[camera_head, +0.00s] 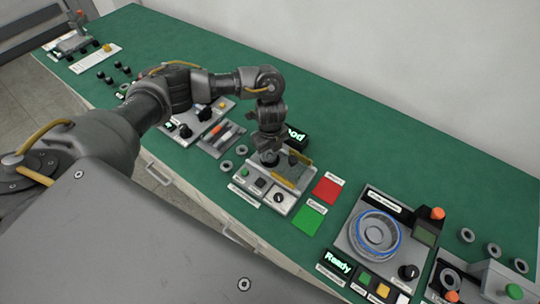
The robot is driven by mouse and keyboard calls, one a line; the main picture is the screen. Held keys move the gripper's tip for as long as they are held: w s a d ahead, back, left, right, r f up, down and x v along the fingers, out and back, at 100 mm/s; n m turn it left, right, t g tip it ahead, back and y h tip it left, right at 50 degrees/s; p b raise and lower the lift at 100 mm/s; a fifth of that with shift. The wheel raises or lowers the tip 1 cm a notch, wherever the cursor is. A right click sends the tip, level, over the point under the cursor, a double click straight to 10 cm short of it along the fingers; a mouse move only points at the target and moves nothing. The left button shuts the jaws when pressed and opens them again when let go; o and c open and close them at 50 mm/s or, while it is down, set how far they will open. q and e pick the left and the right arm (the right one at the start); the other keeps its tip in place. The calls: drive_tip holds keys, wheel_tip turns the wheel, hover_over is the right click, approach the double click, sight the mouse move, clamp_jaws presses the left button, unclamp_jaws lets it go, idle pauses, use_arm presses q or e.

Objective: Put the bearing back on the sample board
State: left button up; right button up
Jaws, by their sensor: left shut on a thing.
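My left gripper (270,157) reaches down over a grey test device (250,200) near the middle of the green table. It is shut on a small ring-like part, most likely the bearing, which the fingers largely hide. The device has knobs, buttons and tan plates (292,175) beside my fingers. Several loose grey rings (227,165) lie on the table just left of the device. I cannot tell for sure which board is the sample board. My right gripper is not in view.
A red pad (327,190) and a green pad (309,218) lie right of the device. A lit display (296,135) stands behind it. A larger machine with a blue-rimmed round part (374,235) stands at the right. The back strip of table is clear.

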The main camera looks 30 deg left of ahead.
use_arm(q)
drive_tip(key=shift+r, duration=0.45)
wheel_tip(320, 180, up, 3)
drive_tip(key=shift+w+f+p, duration=0.1)
drive_tip(key=shift+f+p, duration=0.05)
drive_tip(key=shift+p, duration=0.25)
drive_tip(key=s+d+r+b, duration=0.1)
drive_tip(key=s+d+r, duration=0.5)
drive_tip(key=s+r, duration=0.3)
drive_tip(key=s, duration=0.3)
drive_tip(key=shift+s+d+r, duration=0.15)
drive_tip(key=shift+s, duration=0.2)
